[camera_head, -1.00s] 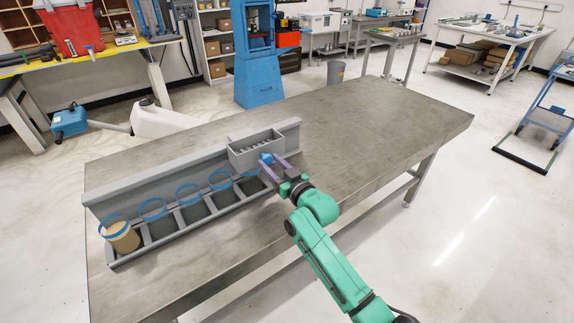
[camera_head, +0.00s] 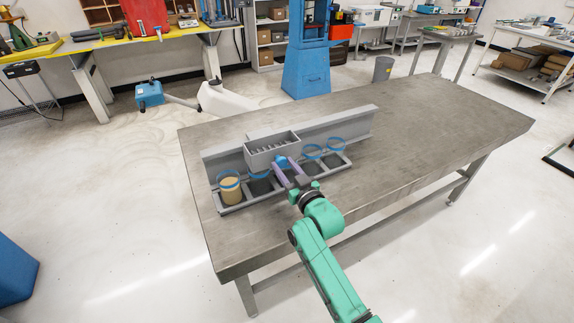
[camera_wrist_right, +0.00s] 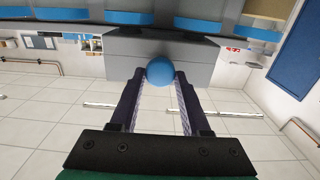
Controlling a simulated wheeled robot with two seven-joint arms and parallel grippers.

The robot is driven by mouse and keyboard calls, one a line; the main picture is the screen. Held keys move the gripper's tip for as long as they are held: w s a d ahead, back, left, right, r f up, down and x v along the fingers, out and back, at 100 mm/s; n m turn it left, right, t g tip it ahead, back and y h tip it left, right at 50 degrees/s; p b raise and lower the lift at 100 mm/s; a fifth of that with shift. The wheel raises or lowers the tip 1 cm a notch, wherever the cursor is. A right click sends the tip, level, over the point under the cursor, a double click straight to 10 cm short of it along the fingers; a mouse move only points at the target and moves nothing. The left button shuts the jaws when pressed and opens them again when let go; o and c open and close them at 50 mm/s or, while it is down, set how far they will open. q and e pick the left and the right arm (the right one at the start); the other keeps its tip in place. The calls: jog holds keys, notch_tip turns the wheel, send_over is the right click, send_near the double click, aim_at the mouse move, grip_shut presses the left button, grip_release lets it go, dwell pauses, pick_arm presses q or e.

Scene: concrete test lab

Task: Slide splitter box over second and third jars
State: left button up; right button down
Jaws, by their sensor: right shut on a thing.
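The grey splitter box (camera_head: 260,159), open-topped with several thin dividers, sits against the long grey rail, above the second and third places of the jar rack. A blue ball knob (camera_head: 281,163) is on its front; it also shows in the wrist view (camera_wrist_right: 160,72). My right gripper (camera_head: 287,171) is shut on that knob. The first jar (camera_head: 231,190), at the left end, holds beige contents. The second jar's blue rim (camera_head: 259,174) shows partly; the third is hidden by the box and gripper. The fourth (camera_head: 312,151) and fifth (camera_head: 335,145) rims are uncovered. My left gripper is out of view.
The grey back rail (camera_head: 350,125) runs behind the jar rack (camera_head: 236,208). All stand on a metal table (camera_head: 440,120) whose right part is bare. The table's front edge lies below my right arm.

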jog(key=shift+a, duration=0.1)
dwell(0.3)
jog(key=shift+c, duration=1.9)
grip_release()
